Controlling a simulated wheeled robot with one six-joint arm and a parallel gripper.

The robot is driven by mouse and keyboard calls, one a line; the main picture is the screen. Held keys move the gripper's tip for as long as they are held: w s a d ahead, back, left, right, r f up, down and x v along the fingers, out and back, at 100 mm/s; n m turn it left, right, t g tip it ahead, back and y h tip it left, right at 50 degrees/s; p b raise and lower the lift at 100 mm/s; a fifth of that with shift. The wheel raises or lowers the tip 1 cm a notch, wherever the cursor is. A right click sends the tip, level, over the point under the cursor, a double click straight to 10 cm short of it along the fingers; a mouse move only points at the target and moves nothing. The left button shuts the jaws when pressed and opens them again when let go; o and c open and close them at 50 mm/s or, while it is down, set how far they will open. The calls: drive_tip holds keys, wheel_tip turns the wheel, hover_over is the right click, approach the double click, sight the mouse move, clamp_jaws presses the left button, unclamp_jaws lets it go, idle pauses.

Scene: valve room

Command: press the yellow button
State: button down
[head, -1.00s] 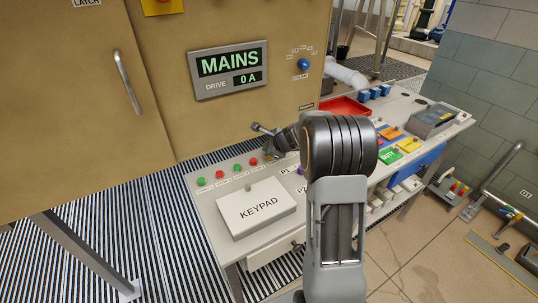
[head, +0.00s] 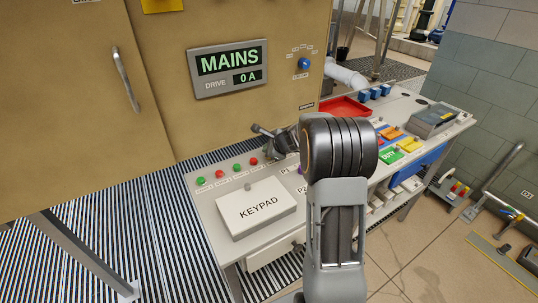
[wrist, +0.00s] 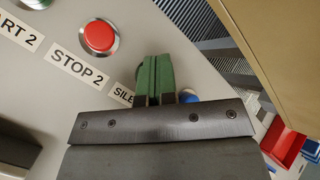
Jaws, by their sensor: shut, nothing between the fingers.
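No yellow button can be made out in either view; my arm and gripper cover part of the console's button row. In the wrist view my gripper (wrist: 158,80) is shut and empty, its green fingers together over the console panel. The fingers partly hide a round button rim beside the label starting "SILE" (wrist: 123,95); that button's colour cannot be told. A red button (wrist: 99,36) sits by the "STOP 2" label, left of the fingers. A blue button (wrist: 188,96) shows partly, just right of the fingers.
The console (head: 222,250) carries a raised white KEYPAD box (head: 258,208) and a row of green and red buttons. A red tray (head: 345,108) and coloured blocks (head: 393,145) lie farther right. A tan cabinet with a MAINS display (head: 228,68) stands behind.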

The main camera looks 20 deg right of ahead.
drive_tip(key=shift+r, duration=0.1)
drive_tip(key=shift+r+p, duration=0.75)
wheel_tip(320, 180, up, 5)
drive_tip(key=p, duration=0.4)
idle(0.3)
idle(0.8)
